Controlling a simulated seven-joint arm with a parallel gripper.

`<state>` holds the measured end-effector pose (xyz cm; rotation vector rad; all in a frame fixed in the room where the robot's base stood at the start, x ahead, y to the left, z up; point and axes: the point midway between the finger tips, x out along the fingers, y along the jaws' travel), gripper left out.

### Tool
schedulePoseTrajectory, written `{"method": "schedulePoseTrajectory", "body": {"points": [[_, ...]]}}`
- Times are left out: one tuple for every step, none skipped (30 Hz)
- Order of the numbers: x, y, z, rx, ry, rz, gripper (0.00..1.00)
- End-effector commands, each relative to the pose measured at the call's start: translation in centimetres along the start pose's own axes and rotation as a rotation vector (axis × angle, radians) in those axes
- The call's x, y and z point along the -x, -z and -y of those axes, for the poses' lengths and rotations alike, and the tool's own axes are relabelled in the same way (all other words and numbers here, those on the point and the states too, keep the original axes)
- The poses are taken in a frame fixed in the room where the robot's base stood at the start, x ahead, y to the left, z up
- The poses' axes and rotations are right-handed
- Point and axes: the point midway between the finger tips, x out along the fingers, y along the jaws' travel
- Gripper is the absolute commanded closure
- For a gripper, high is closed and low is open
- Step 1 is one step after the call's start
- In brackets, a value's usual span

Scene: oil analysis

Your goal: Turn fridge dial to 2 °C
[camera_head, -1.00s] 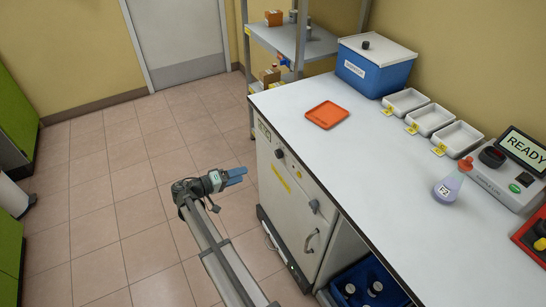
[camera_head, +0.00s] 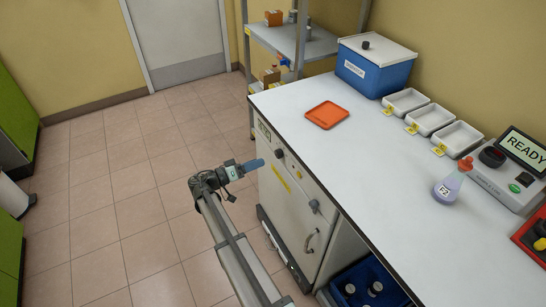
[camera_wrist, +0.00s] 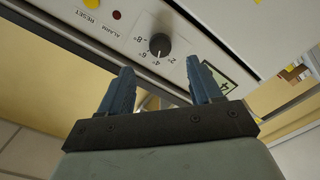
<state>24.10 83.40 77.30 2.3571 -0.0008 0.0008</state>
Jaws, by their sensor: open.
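The fridge (camera_head: 297,204) is a pale cabinet under the left end of the bench. Its dial (camera_wrist: 159,44) is a round black knob on the upper front panel, with 2°, 4°, 6° and 8° marks around it. The dial also shows small in the head view (camera_head: 279,153). A pale mark shows on the knob's lower part, but I cannot tell exactly which number it indicates. My gripper (camera_wrist: 160,68) is open, with blue fingers pointing at the panel. The dial lies just beyond the gap between the fingertips, and nothing is held.
A yellow button (camera_wrist: 91,3) and a red lamp (camera_wrist: 117,15) sit left of the dial, with RESET and ALARM labels. A black-framed label (camera_wrist: 226,78) is on the right, partly behind a finger. The fridge handle (camera_head: 309,243) sticks out lower down. The floor (camera_head: 110,210) to the left is clear.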

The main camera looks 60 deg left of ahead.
Motion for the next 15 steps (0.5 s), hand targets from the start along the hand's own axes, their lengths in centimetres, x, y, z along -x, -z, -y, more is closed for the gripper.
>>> {"method": "schedulePoseTrajectory", "body": {"points": [[-1.1, 0.0, 0.0, 0.0, -0.002, 0.002, 0.36], [-1.6, 0.0, 0.0, 0.0, -0.002, 0.002, 0.36], [-2.3, 0.0, 0.0, 0.001, -0.001, 0.001, 0.36], [-2.8, 0.0, 0.0, 0.001, -0.001, 0.001, 0.36], [-3.3, 0.0, 0.0, 0.001, -0.001, 0.002, 0.36], [-3.9, 0.0, 0.0, 0.001, -0.001, 0.002, 0.36], [-4.4, 0.0, 0.0, 0.001, -0.001, 0.002, 0.36], [-4.8, 0.0, 0.0, 0.001, 0.0, 0.002, 0.36], [-5.3, 0.0, 0.0, 0.001, 0.0, 0.001, 0.36], [-5.7, 0.0, 0.0, 0.001, 0.0, 0.001, 0.36], [-6.0, 0.0, 0.0, 0.001, 0.0, 0.002, 0.36], [-6.5, 0.0, 0.0, 0.001, -0.001, 0.002, 0.36], [-6.8, 0.0, 0.0, 0.001, 0.0, 0.001, 0.36], [-7.0, 0.0, 0.0, 0.001, 0.0, 0.001, 0.36], [-7.2, 0.0, 0.0, 0.001, 0.001, 0.001, 0.36]]}}
